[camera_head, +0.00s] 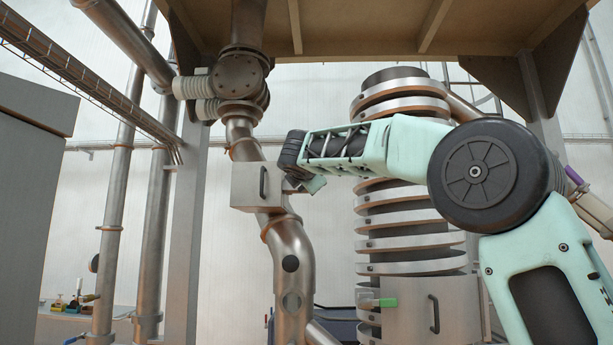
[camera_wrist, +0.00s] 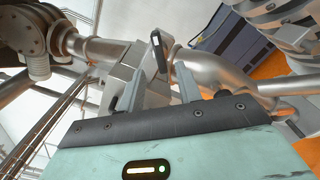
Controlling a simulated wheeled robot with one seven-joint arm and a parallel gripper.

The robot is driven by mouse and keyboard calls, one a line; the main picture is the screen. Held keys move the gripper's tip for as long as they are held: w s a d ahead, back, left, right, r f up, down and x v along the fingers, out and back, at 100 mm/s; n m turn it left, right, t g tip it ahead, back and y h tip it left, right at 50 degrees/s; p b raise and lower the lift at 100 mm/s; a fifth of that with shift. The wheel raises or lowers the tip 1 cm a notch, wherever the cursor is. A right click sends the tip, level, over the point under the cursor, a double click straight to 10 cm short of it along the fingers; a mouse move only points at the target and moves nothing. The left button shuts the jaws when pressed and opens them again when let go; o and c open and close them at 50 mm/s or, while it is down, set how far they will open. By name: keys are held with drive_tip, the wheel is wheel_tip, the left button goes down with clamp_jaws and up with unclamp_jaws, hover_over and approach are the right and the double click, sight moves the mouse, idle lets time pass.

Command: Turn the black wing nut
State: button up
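I cannot clearly pick out a black wing nut in either view. A grey metal box (camera_head: 258,187) with a black bar handle (camera_head: 263,181) sits on the vertical pipe in the head view.
A large ringed column (camera_head: 412,220) stands right of the pipe, behind my arm. A second handled box (camera_head: 432,310) is at its lower part. A wooden platform (camera_head: 370,28) hangs overhead. A grey cabinet (camera_head: 30,190) stands left. Orange surfaces (camera_wrist: 272,68) show in the wrist view.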

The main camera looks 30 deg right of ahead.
drive_tip(key=p+x, duration=0.2)
drive_tip(key=x, duration=0.4)
drive_tip(key=shift+w+d, duration=0.2)
drive_tip(key=c, duration=0.7)
